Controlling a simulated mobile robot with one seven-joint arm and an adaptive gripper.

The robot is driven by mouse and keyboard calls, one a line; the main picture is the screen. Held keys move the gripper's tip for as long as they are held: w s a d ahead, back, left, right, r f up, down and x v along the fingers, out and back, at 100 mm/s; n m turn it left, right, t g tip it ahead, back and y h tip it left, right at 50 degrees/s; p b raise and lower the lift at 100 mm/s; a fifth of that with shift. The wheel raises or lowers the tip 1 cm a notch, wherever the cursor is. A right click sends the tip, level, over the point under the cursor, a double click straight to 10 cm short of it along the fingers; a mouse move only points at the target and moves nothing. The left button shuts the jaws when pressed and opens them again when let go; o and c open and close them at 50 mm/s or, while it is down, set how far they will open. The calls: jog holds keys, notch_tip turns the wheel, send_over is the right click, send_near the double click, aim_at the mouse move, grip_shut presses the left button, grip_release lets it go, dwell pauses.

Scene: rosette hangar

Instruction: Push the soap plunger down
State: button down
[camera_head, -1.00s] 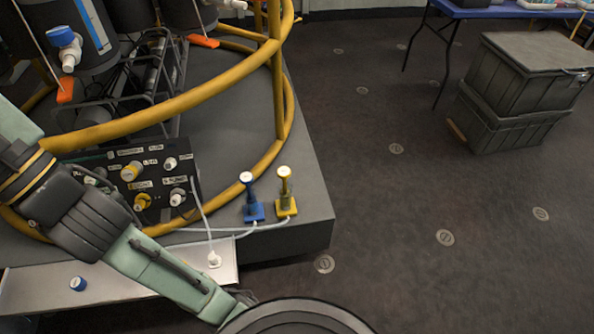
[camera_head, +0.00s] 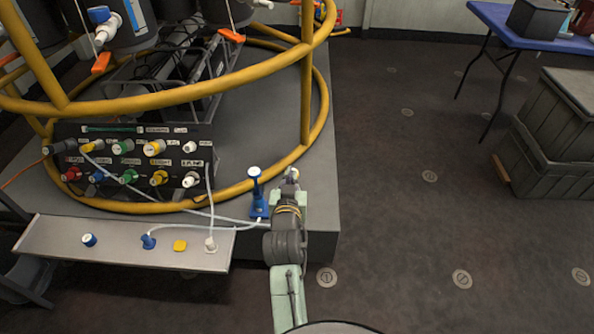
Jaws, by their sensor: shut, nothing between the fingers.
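The blue plunger (camera_head: 257,196) with a white top stands upright near the front edge of the grey platform. The yellow plunger on its right is almost wholly covered by my arm. A small pale tip (camera_head: 293,173) beyond the arm may be its top. My gripper (camera_head: 289,183) is at the far end of the arm, small and mostly covered by the wrist. It is shut with nothing held, right of the blue plunger. I cannot tell whether it touches the yellow plunger.
A yellow rail (camera_head: 180,95) curves around the platform (camera_head: 322,215). A panel of coloured fittings (camera_head: 130,165) is at left. A metal shelf (camera_head: 110,255) holds caps and hose ends. Dark crates (camera_head: 555,125) and a blue table (camera_head: 540,35) stand at right. Floor between is clear.

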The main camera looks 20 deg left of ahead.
jog(key=w+a+f+p, duration=0.1)
jog(key=w+a+f, duration=0.1)
jog(key=w+f, duration=0.3)
jog(key=shift+w+f+p, duration=0.4)
jog(key=shift+w, duration=0.85)
jog(key=shift+a, duration=0.1)
notch_tip(320, 180, down, 8)
jog(key=b, duration=0.6)
